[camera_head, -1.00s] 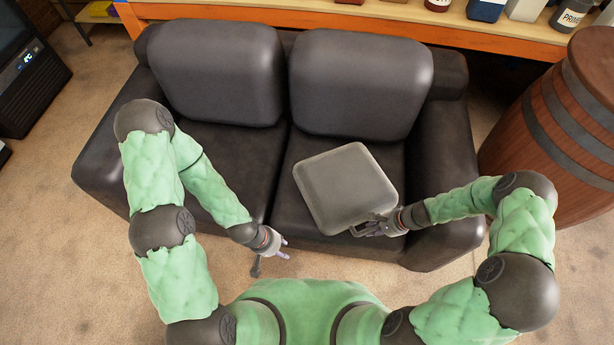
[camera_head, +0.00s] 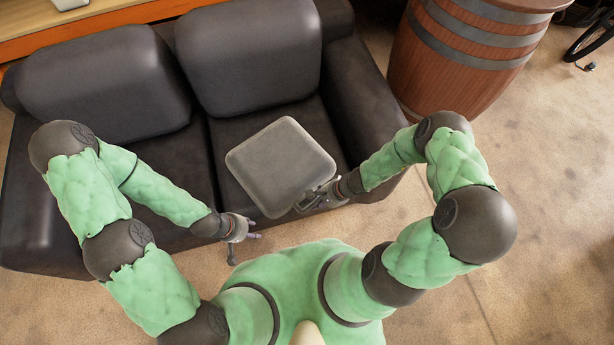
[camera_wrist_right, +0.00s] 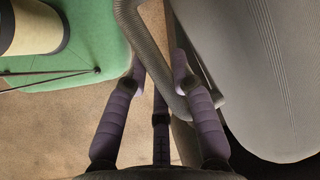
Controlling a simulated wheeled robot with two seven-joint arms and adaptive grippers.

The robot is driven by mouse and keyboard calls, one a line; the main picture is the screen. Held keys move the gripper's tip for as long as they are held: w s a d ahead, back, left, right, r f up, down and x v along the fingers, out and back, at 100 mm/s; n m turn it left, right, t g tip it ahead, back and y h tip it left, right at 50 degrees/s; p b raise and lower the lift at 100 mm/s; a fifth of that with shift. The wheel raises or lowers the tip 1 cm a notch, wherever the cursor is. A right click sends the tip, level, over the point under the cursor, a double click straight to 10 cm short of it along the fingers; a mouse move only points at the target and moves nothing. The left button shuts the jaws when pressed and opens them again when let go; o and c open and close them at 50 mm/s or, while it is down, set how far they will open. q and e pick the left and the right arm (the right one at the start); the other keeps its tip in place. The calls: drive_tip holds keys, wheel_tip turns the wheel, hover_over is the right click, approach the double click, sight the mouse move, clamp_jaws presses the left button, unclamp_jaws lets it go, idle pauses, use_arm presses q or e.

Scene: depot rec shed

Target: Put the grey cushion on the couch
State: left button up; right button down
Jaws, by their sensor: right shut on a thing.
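The grey cushion (camera_head: 280,165) is a square, light grey pad over the right seat of the dark couch (camera_head: 20,215). I cannot tell whether it rests on the seat or hangs just above it. My right gripper (camera_head: 308,202) is at the cushion's front right corner. In the right wrist view its fingers (camera_wrist_right: 158,90) are shut on a ribbed grey loop at the edge of the cushion (camera_wrist_right: 250,60). My left gripper (camera_head: 247,240) is open and empty in front of the couch, left of the cushion.
A wooden barrel (camera_head: 455,55) with grey bands stands right of the couch. An orange-edged shelf (camera_head: 100,25) runs behind it. Two dark back cushions (camera_head: 250,55) lean on the backrest. The floor (camera_head: 530,200) to the right is clear; part of a bicycle shows at the far right.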

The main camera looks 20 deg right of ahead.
drive_tip(key=w+d+f, duration=0.1)
drive_tip(key=w, duration=0.1)
drive_tip(key=w+f+b, duration=0.1)
drive_tip(key=w, duration=0.2)
drive_tip(key=w+d+f+b, duration=0.1)
drive_tip(key=w+f, duration=0.1)
drive_tip(key=w, duration=0.1)
drive_tip(key=shift+d+f, duration=0.1)
drive_tip(key=shift+d, duration=0.25)
drive_tip(key=w+f+b, duration=0.1)
drive_tip(key=w+f, duration=0.1)
drive_tip(key=w+d+f+b, duration=0.1)
drive_tip(key=w+f, duration=0.1)
drive_tip(key=shift+d+f, duration=0.2)
drive_tip(key=shift+f, duration=0.2)
drive_tip(key=shift+w+f, duration=0.2)
drive_tip(key=shift+f, duration=0.1)
wheel_tip(320, 180, down, 3)
drive_tip(key=shift+d+f+b, duration=0.1)
drive_tip(key=shift+f+b, duration=0.05)
drive_tip(key=shift+b, duration=0.9)
drive_tip(key=c, duration=1)
unclamp_jaws()
drive_tip(key=shift+c, duration=0.2)
drive_tip(key=shift+r, duration=0.2)
